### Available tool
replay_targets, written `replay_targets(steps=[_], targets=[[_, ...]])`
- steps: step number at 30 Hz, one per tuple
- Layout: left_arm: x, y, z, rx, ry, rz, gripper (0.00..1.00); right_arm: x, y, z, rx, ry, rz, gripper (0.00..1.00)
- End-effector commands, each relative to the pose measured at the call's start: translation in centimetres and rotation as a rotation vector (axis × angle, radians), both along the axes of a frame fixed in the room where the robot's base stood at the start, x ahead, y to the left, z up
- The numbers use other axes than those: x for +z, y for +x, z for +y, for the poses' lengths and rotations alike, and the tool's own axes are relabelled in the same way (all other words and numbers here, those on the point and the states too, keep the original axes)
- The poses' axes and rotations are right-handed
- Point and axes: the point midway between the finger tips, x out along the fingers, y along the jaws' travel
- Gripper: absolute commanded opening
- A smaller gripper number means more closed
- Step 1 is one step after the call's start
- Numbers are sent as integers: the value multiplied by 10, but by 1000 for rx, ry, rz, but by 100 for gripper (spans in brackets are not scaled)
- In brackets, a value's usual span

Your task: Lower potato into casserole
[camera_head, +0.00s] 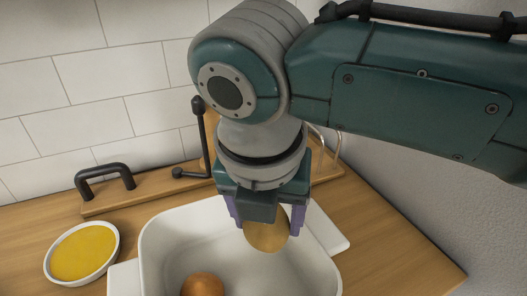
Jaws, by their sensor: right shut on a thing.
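My right gripper (266,217) points down and its purple fingers are shut on a tan, rounded potato (267,237). It holds the potato over the far right part of the white casserole (165,232). The gripper hides the potato's upper part. I cannot tell whether the potato touches the casserole's wall. The casserole is a large open dish with a flat handle at each side, cut off by the lower picture edge. A brown-orange round thing (203,285) lies inside it, partly cut off. My left gripper is not in view.
A white bowl (116,240) of yellow content stands left of the casserole on the wooden counter (30,225). Behind is a wooden board (145,196) with a black handle (104,177) and a black upright rod. A tiled wall closes the back; the counter's right end is clear.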

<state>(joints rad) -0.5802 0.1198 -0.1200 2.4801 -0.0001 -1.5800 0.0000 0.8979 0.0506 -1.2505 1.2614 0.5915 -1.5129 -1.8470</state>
Motion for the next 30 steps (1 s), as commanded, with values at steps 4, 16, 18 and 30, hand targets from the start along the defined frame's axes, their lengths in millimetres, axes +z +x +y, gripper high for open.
replay_targets(steps=[4,16,18,30], targets=[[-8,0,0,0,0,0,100,-10,0,0,1,0,-1,5],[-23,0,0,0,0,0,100,-32,0,0,0,0,-1,5],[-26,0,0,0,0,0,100,-36,0,0,1,0,-1,5],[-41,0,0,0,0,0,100,-58,0,0,1,0,-1,5]])
